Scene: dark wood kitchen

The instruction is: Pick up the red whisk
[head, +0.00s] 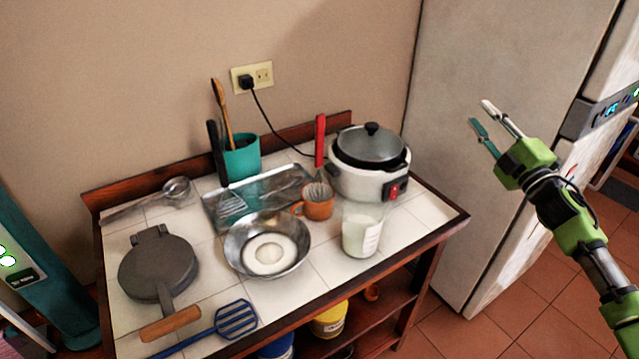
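The red whisk (320,140) stands upright in an orange cup (318,208) on the tiled table. Its red handle points up and its wire end is down in the cup, partly hidden by the cup wall. It is just left of the white rice cooker. My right gripper (480,113) is in the air to the right of the table, in front of the fridge, well apart from the whisk. Its two fingers are spread with nothing between them. My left gripper is not in view.
The white cooker (370,182) with a lid stands right of the cup. A measuring jug (362,232) and a metal bowl (236,252) stand in front. A metal tray (268,190) and a teal utensil holder (243,158) are behind. A power cord (270,118) hangs from the wall socket.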

